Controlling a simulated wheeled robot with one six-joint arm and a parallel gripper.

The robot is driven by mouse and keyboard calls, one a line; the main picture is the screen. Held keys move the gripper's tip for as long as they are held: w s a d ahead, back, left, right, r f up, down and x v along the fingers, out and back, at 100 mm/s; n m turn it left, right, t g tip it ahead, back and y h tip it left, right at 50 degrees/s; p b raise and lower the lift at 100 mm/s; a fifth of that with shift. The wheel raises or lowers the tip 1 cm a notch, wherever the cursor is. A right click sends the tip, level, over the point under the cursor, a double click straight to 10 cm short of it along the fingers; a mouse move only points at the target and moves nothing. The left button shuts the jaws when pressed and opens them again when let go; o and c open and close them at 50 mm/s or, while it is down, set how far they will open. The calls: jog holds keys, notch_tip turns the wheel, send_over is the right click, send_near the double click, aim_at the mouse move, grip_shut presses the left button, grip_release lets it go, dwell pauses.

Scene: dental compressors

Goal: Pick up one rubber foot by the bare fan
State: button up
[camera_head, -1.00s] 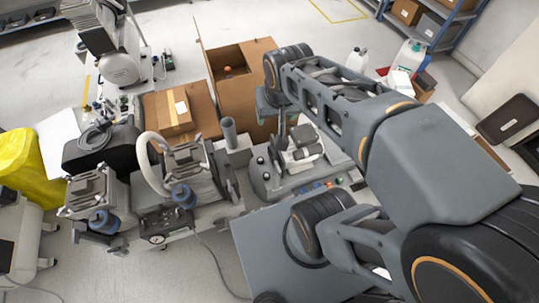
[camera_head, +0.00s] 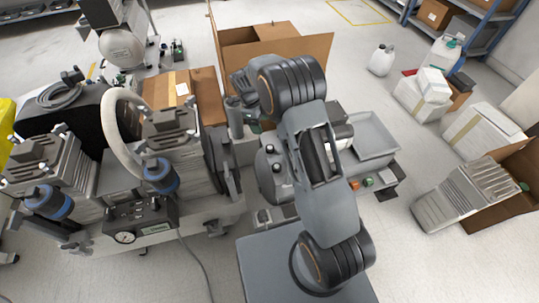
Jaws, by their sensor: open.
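I cannot make out a rubber foot or a bare fan in the head view. The worktop (camera_head: 283,212) in front of me shows only in parts, as my arm crosses in front of it. My arm rises from my base and bends near the middle of the picture. Its far end is mostly hidden behind the large dark joint, and I cannot see the gripper's fingertips.
A compressor with a pale hose (camera_head: 117,125) and a pressure gauge (camera_head: 124,237) stand at left. An open cardboard box (camera_head: 290,45) is behind. A grey tray (camera_head: 375,137) lies right of my arm. A ribbed grey case (camera_head: 466,196) and white boxes stand on the floor at right.

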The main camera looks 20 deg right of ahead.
aim_at(270, 147)
jog(key=b+x, duration=0.4)
jog(key=x, duration=1)
jog(key=shift+c, duration=0.2)
jog(key=c, duration=0.9)
jog(key=shift+c, duration=0.2)
